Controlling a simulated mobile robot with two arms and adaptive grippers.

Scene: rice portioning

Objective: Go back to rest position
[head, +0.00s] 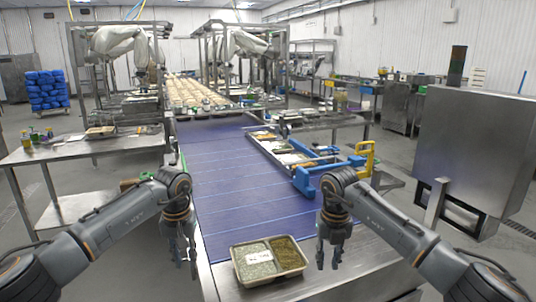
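My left gripper (186,264) points down at the left edge of the blue conveyor, left of a food tray. Its fingers are apart and nothing shows between them. My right gripper (329,264) points down over the steel surface to the right of the tray. Its fingers are apart and empty. The beige tray (236,268) sits at the near end of the conveyor, between the two grippers and touching neither.
The blue conveyor (225,190) runs away from me. A rail with several food trays (280,150) and a blue frame (310,178) stand along its right side. A steel table (85,152) is at left, a large steel cabinet (470,150) at right. The mid-belt is clear.

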